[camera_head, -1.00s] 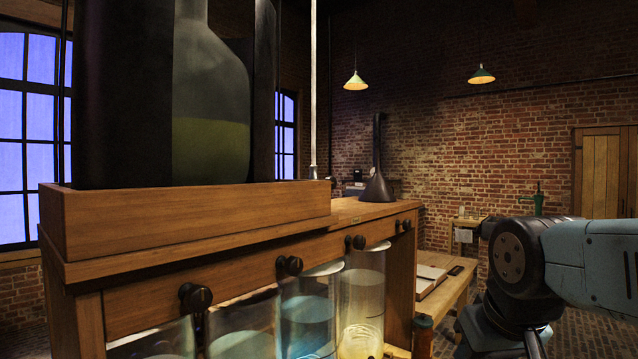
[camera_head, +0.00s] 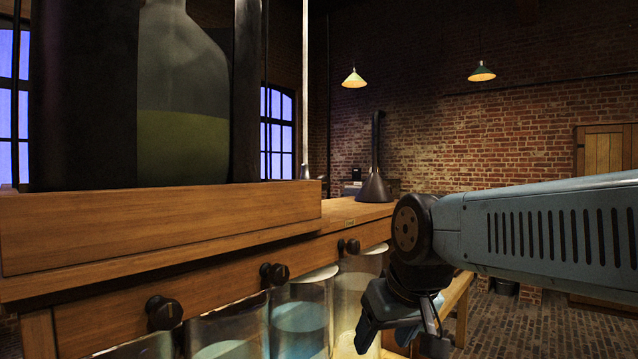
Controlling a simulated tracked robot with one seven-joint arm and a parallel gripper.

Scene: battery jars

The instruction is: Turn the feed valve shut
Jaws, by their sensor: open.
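Several black round knobs sit along the front of the wooden bench. A left knob (camera_head: 164,312), a middle knob (camera_head: 274,274) and a right knob (camera_head: 349,246) show. I cannot tell which, if any, is the feed valve, or how far it is turned. A small brass label plate (camera_head: 350,222) is above the right knob, too small to read. My gripper (camera_head: 403,332) hangs downward at the lower right of the picture, open and empty. It appears to the right of the right knob and lower than it.
Tall glass jars of liquid stand below the knobs, one blue (camera_head: 299,318) and one glowing yellow (camera_head: 354,283). A wooden tray (camera_head: 160,228) on the bench holds a large glass bottle (camera_head: 183,90) of yellow-green liquid. The brick floor at the right (camera_head: 515,318) looks clear.

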